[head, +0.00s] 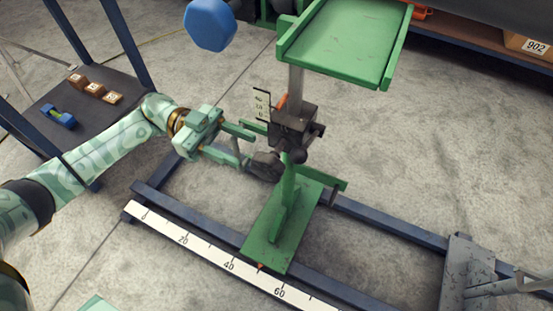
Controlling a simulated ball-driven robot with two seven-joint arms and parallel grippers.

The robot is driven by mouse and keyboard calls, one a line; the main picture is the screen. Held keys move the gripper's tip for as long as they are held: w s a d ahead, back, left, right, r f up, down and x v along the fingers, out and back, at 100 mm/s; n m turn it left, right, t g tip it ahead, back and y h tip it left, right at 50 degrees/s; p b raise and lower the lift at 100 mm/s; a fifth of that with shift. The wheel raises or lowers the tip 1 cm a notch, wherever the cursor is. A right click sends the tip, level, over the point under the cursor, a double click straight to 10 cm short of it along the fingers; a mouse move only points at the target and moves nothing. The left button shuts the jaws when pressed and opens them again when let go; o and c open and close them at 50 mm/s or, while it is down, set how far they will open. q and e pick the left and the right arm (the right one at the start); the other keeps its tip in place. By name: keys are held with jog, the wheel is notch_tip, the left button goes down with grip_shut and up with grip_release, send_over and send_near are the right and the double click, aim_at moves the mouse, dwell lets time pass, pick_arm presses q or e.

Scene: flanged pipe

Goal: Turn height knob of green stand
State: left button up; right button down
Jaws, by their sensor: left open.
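The green stand (289,190) stands upright on the dark rail frame, with a flat green tray (345,42) on top. A dark clamp block (294,125) grips its grey post. A dark, rounded knob (265,166) sticks out on the left side of the stand, below the block. My left gripper (254,149) comes in from the left and is open, its fingers at the near side of the knob. I cannot tell whether the fingers touch it. My right gripper is out of view.
A numbered ruler (190,239) runs along the front rail. A blue hexagonal piece (210,24) is at upper left. A shelf (95,122) with small blocks stands left. A grey metal support (462,275) is at lower right.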

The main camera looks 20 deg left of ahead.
aim_at(278, 164)
pick_arm(q)
jog(key=d+b, duration=0.1)
jog(key=d, duration=0.7)
jog(key=shift+s+d+f+b, duration=0.15)
jog(key=shift+b, duration=0.25)
jog(key=shift+d, duration=0.35)
jog(key=c, duration=1)
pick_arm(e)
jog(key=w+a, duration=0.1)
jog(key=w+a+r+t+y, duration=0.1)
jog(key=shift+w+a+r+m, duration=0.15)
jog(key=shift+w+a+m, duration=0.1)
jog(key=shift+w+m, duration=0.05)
